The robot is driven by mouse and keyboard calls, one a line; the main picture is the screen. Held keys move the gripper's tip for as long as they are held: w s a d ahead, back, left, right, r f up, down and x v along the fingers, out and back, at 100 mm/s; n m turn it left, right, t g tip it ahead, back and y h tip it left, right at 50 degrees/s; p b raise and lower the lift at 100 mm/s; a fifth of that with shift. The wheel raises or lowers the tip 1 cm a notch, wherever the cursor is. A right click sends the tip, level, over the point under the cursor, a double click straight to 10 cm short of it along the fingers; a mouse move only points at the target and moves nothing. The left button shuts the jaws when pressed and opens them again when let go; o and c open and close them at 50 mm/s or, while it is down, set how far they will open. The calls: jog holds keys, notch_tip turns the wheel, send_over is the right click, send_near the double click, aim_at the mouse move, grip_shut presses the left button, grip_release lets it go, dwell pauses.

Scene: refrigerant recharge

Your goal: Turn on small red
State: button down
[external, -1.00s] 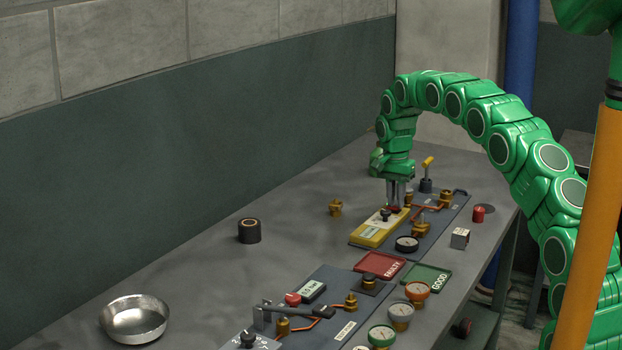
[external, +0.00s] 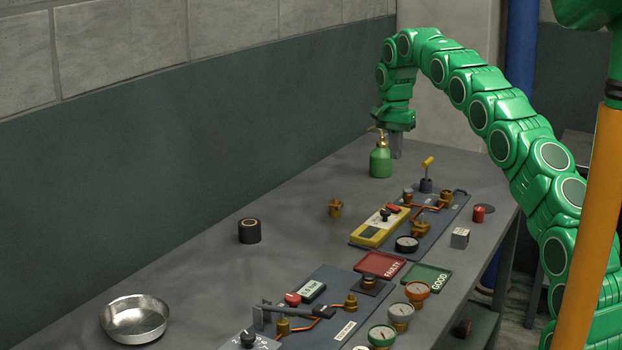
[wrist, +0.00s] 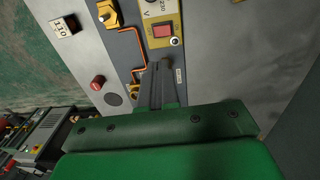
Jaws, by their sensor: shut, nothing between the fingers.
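The small red switch (wrist: 162,29) sits on the end of a yellow and white unit (wrist: 155,12) marked 230 V in the wrist view. In the external view the red switch (external: 393,208) is at the far end of the yellow unit (external: 371,232), beside a black knob (external: 385,214). I cannot tell whether the switch is on. My gripper (external: 397,152) is shut and empty, pointing down above the bench beyond the unit, clear of it. Its closed fingers (wrist: 164,78) point toward the panel in the wrist view.
A green bottle (external: 380,161) stands close to my gripper. A yellow-handled valve (external: 427,172) and copper pipes share the board. A red cylinder (external: 479,213), metal cube (external: 460,238), red tray (external: 381,264) and green tray (external: 427,278) are nearby. The bench's left side is mostly clear.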

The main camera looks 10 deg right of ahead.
aim_at(393, 206)
jog(key=shift+d+r, duration=0.1)
jog(key=shift+r, duration=0.05)
dwell(0.3)
jog(key=shift+s+d+t+y, duration=0.85)
jog(key=shift+s+t+y, duration=0.15)
jog(key=shift+s, duration=0.1)
jog(key=f, duration=0.4)
jog(key=w+a+f, duration=0.1)
jog(key=f, duration=0.4)
jog(key=w+a+f, duration=0.1)
jog(key=f, duration=0.4)
jog(key=shift+r, duration=0.1)
